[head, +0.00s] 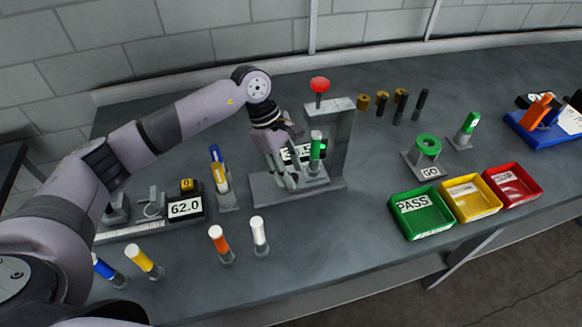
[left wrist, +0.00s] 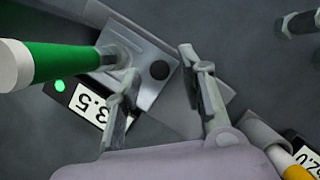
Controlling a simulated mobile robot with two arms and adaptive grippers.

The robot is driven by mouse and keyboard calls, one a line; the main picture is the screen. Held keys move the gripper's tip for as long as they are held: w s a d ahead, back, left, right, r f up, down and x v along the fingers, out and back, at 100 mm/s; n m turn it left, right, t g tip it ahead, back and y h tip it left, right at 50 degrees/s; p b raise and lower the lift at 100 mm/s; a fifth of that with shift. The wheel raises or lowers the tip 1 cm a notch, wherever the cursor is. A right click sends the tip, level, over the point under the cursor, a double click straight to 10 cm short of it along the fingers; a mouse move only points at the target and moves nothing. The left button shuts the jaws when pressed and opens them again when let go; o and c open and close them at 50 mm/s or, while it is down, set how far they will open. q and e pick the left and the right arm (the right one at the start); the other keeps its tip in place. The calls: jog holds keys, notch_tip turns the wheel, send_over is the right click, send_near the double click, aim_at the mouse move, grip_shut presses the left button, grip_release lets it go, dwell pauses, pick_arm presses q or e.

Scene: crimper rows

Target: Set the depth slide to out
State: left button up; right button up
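The depth slide appears to be the flat metal plate (left wrist: 140,72) with a round black knob (left wrist: 159,70) at the foot of the press (head: 342,135). A green-handled, white-topped tool (head: 316,150) stands upright on this slide; it also shows large in the left wrist view (left wrist: 60,62). My left gripper (head: 285,180) points down at the front left of the press. In the left wrist view its two fingers (left wrist: 162,85) are apart, with the knob seen between and just beyond them. I see no grip on anything. My right gripper is not in view.
A display (left wrist: 90,108) reading about 3.5 with a green light sits beside the slide. A red ball-topped lever (head: 319,86) rises above the press. A gauge reading 62.0 (head: 186,207) and several coloured tools stand left and front. Green (head: 421,213), yellow and red trays lie right.

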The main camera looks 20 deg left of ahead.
pick_arm(q)
jog(key=shift+d+f, duration=0.15)
jog(key=shift+f, duration=0.25)
jog(key=shift+c, duration=0.3)
grip_shut()
dwell(0.4)
